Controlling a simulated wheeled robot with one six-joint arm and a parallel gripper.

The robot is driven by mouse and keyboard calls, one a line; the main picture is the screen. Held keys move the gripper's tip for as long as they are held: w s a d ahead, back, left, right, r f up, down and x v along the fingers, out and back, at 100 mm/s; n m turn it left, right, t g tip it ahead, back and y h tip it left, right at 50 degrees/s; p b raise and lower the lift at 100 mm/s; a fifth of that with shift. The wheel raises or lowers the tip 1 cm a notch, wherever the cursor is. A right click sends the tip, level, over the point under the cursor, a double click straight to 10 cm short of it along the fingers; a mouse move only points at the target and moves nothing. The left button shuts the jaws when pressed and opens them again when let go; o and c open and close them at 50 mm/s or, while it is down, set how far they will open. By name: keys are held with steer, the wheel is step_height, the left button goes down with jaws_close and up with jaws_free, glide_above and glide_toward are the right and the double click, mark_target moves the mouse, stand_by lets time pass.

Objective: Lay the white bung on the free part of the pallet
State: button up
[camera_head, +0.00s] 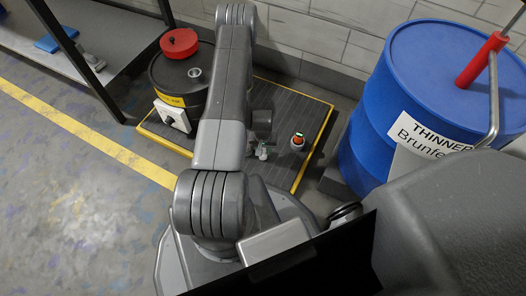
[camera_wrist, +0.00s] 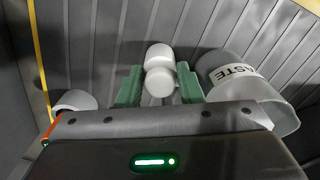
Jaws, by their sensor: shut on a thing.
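My gripper (camera_wrist: 160,84) has its green fingers on either side of the white bung (camera_wrist: 158,55) and is shut on it. The bung shows as two rounded white parts between the fingers. Beneath is the dark ribbed pallet (camera_wrist: 110,35) with a yellow edge. In the head view the pallet (camera_head: 262,92) lies beyond my arm, which covers its middle. The bung cannot be made out there. I cannot tell how high it is above the pallet.
A grey container marked "ASTE" (camera_wrist: 240,82) lies right of my gripper; a white rounded object (camera_wrist: 75,100) is at left. In the head view, a black drum (camera_head: 180,75) with a red cap (camera_head: 179,42) is on the pallet's left; a blue drum (camera_head: 400,90) stands right.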

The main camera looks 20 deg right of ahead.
steer(key=shift+f, duration=0.35)
steer(key=shift+f, duration=0.15)
steer(key=o, duration=1)
steer(key=shift+c, duration=0.2)
step_height(320, 180, up, 13)
steer(key=p, duration=0.4)
steer(key=shift+f, duration=0.2)
